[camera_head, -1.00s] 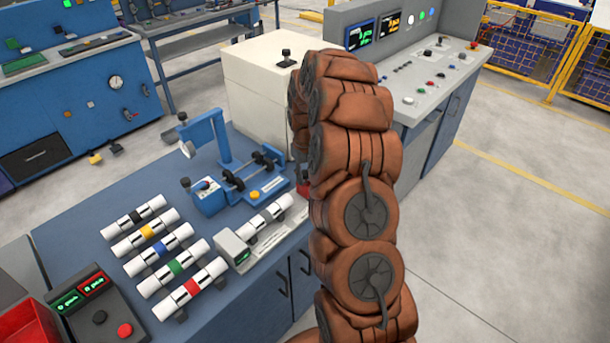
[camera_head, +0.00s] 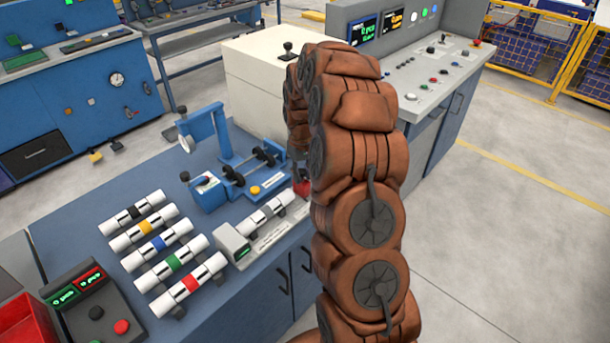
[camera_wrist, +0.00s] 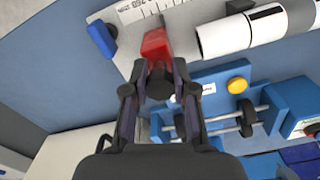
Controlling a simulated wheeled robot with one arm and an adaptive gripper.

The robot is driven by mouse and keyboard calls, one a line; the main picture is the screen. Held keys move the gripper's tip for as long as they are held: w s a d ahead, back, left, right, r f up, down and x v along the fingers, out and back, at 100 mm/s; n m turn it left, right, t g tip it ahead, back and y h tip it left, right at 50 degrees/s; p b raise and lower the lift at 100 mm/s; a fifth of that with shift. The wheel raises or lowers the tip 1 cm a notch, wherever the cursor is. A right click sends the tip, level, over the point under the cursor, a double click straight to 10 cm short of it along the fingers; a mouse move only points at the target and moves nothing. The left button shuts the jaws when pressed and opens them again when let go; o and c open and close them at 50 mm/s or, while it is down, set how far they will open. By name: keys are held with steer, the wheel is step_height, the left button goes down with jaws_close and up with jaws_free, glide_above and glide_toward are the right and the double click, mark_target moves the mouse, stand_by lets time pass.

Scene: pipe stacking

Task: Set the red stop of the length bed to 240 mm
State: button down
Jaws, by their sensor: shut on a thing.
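The red stop (camera_wrist: 157,44) sits on the length bed's scale (camera_wrist: 140,12) in the wrist view. My gripper (camera_wrist: 160,72) is shut on a part of the stop, with both fingertips close together at its near end. In the head view the red stop (camera_head: 301,188) shows as a small red patch beside my arm, at the right end of the length bed (camera_head: 268,240). A white pipe with a grey band (camera_head: 266,212) lies on the bed, and its end (camera_wrist: 212,40) is a short way right of the stop in the wrist view. The scale reading at the stop is not legible.
A blue fixture with rollers (camera_head: 240,180) and a yellow button stands close behind the bed. Several white pipes with coloured bands (camera_head: 168,243) lie on supports at left. A white box (camera_head: 250,80) stands behind my arm.

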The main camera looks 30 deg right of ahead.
steer(key=c, duration=0.9)
jaws_free()
steer(key=shift+r, duration=0.1)
step_height(320, 180, up, 10)
steer(key=shift+r, duration=0.95)
